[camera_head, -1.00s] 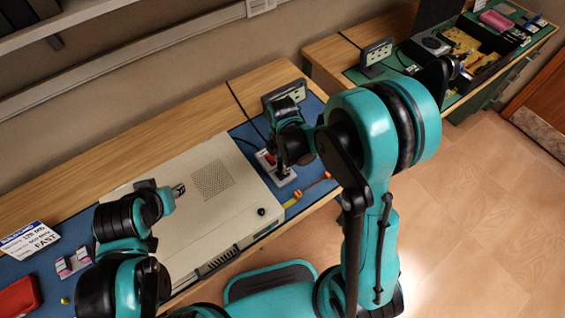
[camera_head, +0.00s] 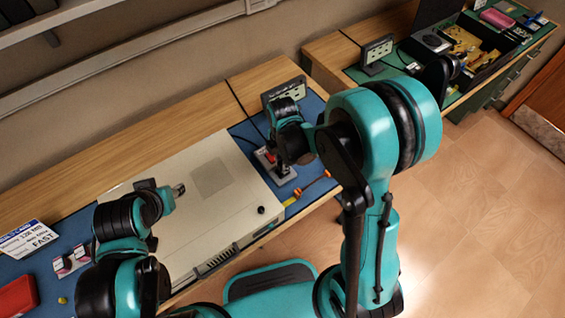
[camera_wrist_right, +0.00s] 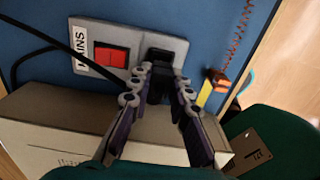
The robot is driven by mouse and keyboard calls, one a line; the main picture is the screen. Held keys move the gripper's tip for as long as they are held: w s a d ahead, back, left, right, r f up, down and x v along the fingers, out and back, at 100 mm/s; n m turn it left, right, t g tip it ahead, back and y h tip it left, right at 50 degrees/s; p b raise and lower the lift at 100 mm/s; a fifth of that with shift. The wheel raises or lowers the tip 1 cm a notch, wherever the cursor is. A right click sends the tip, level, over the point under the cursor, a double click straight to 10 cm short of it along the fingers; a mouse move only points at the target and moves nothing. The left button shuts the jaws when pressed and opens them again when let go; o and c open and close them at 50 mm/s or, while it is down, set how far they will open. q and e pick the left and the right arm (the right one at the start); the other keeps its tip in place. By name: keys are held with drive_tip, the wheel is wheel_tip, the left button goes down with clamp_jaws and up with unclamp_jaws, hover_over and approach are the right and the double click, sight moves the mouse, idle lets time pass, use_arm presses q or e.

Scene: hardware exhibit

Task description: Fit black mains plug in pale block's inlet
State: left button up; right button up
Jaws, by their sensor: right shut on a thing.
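The pale block (camera_head: 284,180) lies on the blue mat beside the beige case. In the right wrist view the pale block (camera_wrist_right: 181,46) carries a MAINS label, a red rocker switch and a dark inlet (camera_wrist_right: 159,54). The black mains plug (camera_wrist_right: 157,84) is between the fingers of my right gripper (camera_wrist_right: 160,98), which is shut on it. The plug is right at the inlet; the fingers partly hide it, and I cannot tell how deep it sits. My right gripper (camera_head: 281,166) is over the block in the head view. My left gripper (camera_head: 179,190) is above the beige case; its jaws are too small to read.
The beige case (camera_head: 215,215) fills the middle of the bench. A socket strip (camera_head: 284,92) stands behind the block. A screwdriver-like tool with yellow and orange parts (camera_head: 308,190) lies near the front edge. Black cables cross the mat (camera_wrist_right: 30,55).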

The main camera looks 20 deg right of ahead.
drive_tip(key=shift+f+b, duration=0.85)
drive_tip(key=shift+f, duration=0.1)
idle(0.9)
drive_tip(key=o, duration=0.9)
drive_tip(key=shift+o, duration=0.2)
drive_tip(key=o, duration=0.3)
drive_tip(key=shift+r+p, duration=0.45)
drive_tip(key=shift+r, duration=0.25)
drive_tip(key=shift+r+p, duration=2.2)
drive_tip(key=shift+r, duration=0.8)
